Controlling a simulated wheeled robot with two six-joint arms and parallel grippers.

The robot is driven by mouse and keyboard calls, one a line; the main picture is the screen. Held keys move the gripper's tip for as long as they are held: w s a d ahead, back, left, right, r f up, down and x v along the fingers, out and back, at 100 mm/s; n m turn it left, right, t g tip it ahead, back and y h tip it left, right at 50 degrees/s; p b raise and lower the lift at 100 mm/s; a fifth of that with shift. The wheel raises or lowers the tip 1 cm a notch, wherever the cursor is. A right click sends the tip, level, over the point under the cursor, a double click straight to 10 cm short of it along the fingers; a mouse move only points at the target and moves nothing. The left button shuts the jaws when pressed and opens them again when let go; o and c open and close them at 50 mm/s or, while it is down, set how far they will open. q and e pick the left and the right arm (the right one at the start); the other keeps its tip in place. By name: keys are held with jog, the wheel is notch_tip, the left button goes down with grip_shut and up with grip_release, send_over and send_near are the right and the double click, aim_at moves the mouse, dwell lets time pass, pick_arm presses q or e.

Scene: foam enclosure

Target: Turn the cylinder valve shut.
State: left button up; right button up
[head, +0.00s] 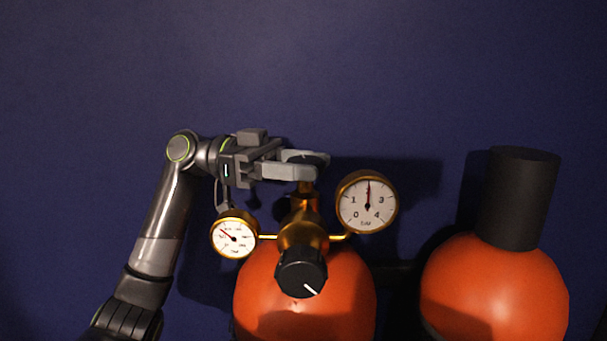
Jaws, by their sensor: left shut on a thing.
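An orange cylinder (265,300) stands at the lower middle of the head view with a brass regulator (303,232) on top. At the top of the brass stem is a dark cylinder valve handwheel (322,160), partly hidden by my gripper. My left gripper (305,168) reaches in from the left and is shut on the handwheel. A black knob (301,272) with a white mark faces me below it. My right gripper is not in view.
A round gauge (367,202) sits right of the valve and a smaller gauge (234,234) sits left, under my gripper. A second orange cylinder (495,290) with a black cap (519,198) stands at right. A dark blue wall (300,70) is behind.

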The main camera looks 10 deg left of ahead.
aim_at(304, 159)
pick_arm(q)
jog(key=shift+m+g+y, duration=0.3)
jog(key=shift+m+g, duration=0.6)
jog(key=shift+g, duration=0.8)
jog(key=o, duration=1)
jog(key=shift+c, duration=0.2)
jog(key=shift+r, duration=0.1)
notch_tip(304, 159, up, 8)
jog(key=b, duration=0.2)
jog(key=shift+r+b, duration=0.1)
jog(key=shift+b, duration=0.25)
jog(key=shift+r, duration=0.8)
jog(key=shift+f, duration=0.1)
